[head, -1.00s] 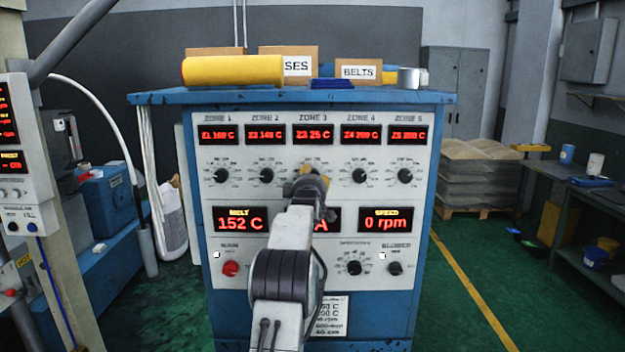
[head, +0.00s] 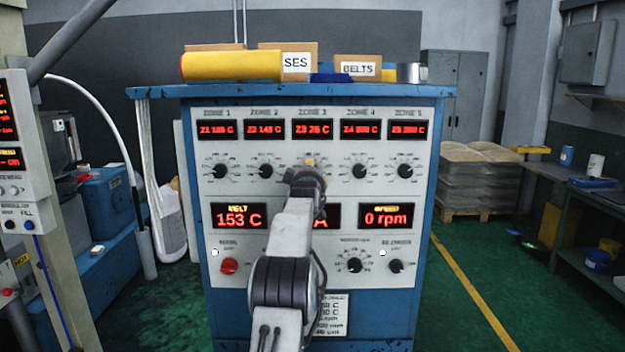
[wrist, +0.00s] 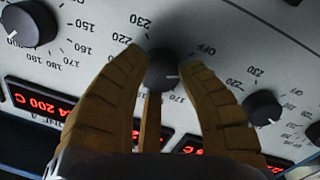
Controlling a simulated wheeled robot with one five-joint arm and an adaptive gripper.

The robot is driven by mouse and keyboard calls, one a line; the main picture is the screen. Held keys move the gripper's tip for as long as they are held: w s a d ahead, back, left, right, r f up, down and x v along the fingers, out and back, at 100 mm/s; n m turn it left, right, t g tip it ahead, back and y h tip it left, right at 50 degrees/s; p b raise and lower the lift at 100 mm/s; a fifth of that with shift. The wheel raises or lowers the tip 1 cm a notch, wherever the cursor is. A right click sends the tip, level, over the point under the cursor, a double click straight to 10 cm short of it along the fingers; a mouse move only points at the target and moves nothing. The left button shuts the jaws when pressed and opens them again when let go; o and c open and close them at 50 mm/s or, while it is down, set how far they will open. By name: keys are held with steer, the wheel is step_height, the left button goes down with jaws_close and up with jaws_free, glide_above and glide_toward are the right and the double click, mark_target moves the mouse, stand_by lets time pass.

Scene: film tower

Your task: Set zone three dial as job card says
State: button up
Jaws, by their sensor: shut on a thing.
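The zone three dial (wrist: 163,72) is a black round knob between the tan fingers of my gripper (wrist: 166,60) in the wrist view. The fingers are shut on it. Its white mark points to the right in that tilted view; the exact setting is hard to read. A white printed card (head: 331,315) is low on the cabinet, partly behind my arm and too blurred to read fully.
Neighbouring dials stand close on both sides, zone two (head: 265,171) and zone four (head: 360,171). A red button (head: 229,266) and lower knobs (head: 355,265) are below. A yellow roll (head: 232,66) and boxes lie on the cabinet top.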

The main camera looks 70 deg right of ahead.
steer(key=shift+w+r, duration=0.1)
steer(key=shift+r, duration=0.1)
steer(key=o, duration=1)
steer(key=shift+w, duration=0.1)
steer(key=shift+c, duration=0.2)
steer(key=shift+o, duration=1.3)
steer(key=shift+f, duration=0.15)
steer(key=shift+a, duration=0.15)
steer(key=v, duration=1.1)
steer(key=shift+a, duration=0.25)
